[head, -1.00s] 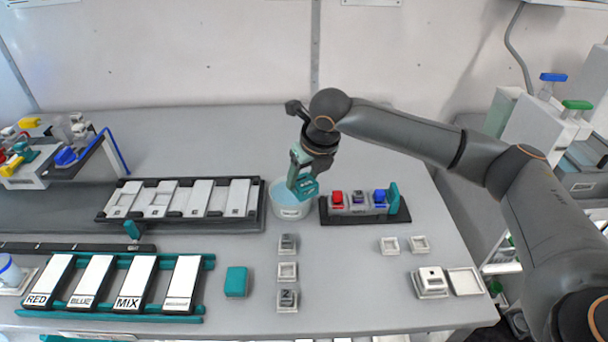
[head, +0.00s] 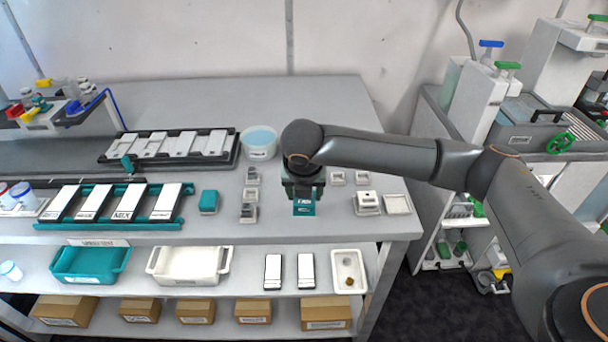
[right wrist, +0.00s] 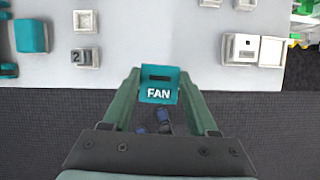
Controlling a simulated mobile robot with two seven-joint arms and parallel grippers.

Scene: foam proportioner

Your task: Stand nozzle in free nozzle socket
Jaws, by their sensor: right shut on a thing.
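My right gripper (head: 303,203) is shut on a teal nozzle (head: 304,208). The nozzle is marked FAN and also shows between the fingers in the right wrist view (right wrist: 158,86). It is near the table's front edge, right of a column of small square sockets. The middle socket (head: 249,195) looks empty and also shows in the right wrist view (right wrist: 85,21). The front socket (right wrist: 85,57) bears a dark piece marked 2. Two more small square holders (head: 337,178) (head: 362,178) stand behind and to the right. My left gripper is not in view.
A teal block (head: 208,202) lies left of the sockets. A bowl of bluish liquid (head: 260,143) stands behind them. A white block on a base (head: 367,203) and a square tray (head: 397,204) stand at the right. Shelves with bins (head: 90,264) lie below.

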